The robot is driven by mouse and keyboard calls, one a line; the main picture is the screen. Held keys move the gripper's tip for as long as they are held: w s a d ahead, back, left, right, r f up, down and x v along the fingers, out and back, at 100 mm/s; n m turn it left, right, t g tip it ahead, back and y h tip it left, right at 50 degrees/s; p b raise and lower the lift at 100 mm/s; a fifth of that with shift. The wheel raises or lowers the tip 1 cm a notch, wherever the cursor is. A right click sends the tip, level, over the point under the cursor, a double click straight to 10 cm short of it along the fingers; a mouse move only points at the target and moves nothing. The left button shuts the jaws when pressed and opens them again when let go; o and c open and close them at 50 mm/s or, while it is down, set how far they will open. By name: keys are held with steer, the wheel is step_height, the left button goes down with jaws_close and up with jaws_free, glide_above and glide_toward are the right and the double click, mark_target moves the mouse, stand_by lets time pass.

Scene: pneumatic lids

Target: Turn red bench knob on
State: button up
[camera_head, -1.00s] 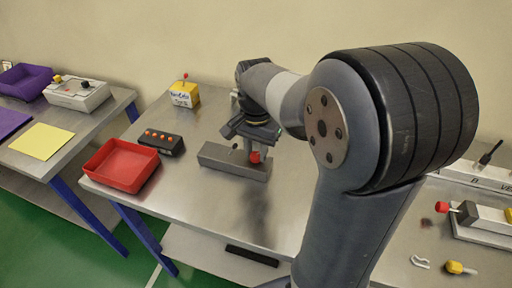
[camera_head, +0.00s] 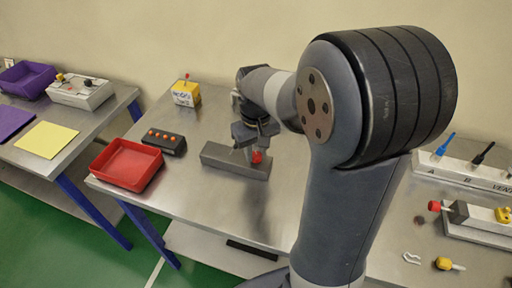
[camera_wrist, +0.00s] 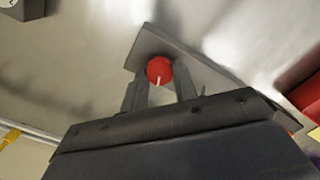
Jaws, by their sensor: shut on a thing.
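The red bench knob (camera_head: 257,157) sits at the right part of a grey block (camera_head: 222,158) on the middle bench. In the wrist view the red knob (camera_wrist: 159,69) has a pale pointer line on its face and stands between my two fingers. My gripper (camera_head: 247,143) reaches down over the block from above and is shut on the knob. The grey block (camera_wrist: 150,42) shows behind the knob in the wrist view. The fingertips are partly hidden in the head view.
A red tray (camera_head: 126,165), a dark box with orange buttons (camera_head: 165,143) and a yellow box (camera_head: 186,93) stand to the left. A valve panel (camera_head: 465,172) and a unit with a red knob (camera_head: 470,213) are at the right. The bench front is mostly clear.

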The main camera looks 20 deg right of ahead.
mark_target(256, 155)
steer(key=n, duration=0.4)
steer(key=shift+n+p, duration=0.4)
stand_by(0.4)
steer(key=o, duration=1)
steer(key=shift+c, duration=0.2)
step_height(256, 155, up, 11)
steer(key=shift+f, duration=0.15)
step_height(256, 155, down, 11)
steer(key=shift+r, duration=0.1)
